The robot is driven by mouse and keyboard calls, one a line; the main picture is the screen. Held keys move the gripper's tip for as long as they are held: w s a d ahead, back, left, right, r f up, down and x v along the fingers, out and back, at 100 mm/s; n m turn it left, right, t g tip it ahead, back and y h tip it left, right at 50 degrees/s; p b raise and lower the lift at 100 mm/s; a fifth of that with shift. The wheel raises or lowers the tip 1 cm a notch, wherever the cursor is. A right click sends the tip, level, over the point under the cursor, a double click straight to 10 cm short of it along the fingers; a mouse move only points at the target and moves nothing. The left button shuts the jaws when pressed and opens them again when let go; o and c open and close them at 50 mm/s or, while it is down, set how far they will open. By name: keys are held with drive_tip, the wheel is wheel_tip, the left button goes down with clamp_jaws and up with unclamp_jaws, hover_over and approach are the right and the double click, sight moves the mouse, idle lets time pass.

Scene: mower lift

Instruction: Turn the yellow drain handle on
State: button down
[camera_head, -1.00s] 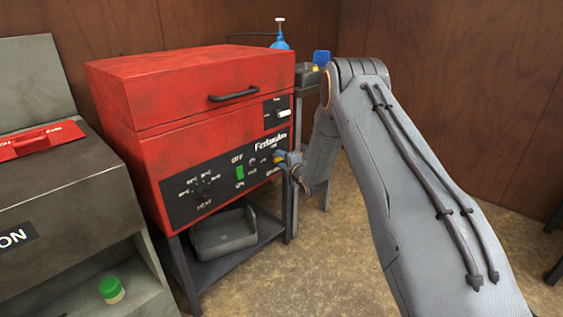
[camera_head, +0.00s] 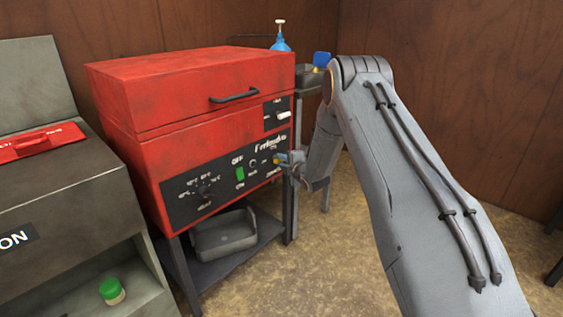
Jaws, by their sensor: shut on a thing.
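The yellow drain handle (camera_head: 277,160) is a small yellow spot at the right end of the black front panel of the red machine (camera_head: 190,95). My gripper (camera_head: 283,159) is at the handle, reaching in from the right, and is shut on it. The fingers hide most of the handle, so its exact angle cannot be made out.
The black panel also carries a green switch (camera_head: 240,174) and a heat dial (camera_head: 204,190). A grey tray (camera_head: 223,237) sits on the shelf below. A grey cabinet (camera_head: 80,200) stands at left.

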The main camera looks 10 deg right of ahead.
drive_tip(key=shift+w+d+m+g+y+b, duration=0.15)
drive_tip(key=shift+m+g+y+b, duration=0.2)
drive_tip(key=shift+m+g+y, duration=1)
drive_tip(key=shift+w+d+m+g+y+b, duration=0.15)
drive_tip(key=shift+m+g+y+b, duration=0.35)
drive_tip(key=shift+m, duration=1.7)
drive_tip(key=shift+d+m+g+y+b, duration=0.25)
drive_tip(key=shift+m+g+y, duration=0.75)
drive_tip(key=shift+m, duration=0.75)
drive_tip(key=shift+a+y, duration=0.1)
drive_tip(key=shift+y, duration=0.15)
drive_tip(key=c, duration=1.7)
unclamp_jaws()
drive_tip(key=shift+o, duration=0.2)
drive_tip(key=shift+r, duration=0.15)
drive_tip(key=v, duration=0.7)
drive_tip(key=shift+s+d+p, duration=0.2)
drive_tip(key=shift+s+p, duration=0.05)
drive_tip(key=shift+p, duration=0.2)
drive_tip(key=shift+r, duration=0.1)
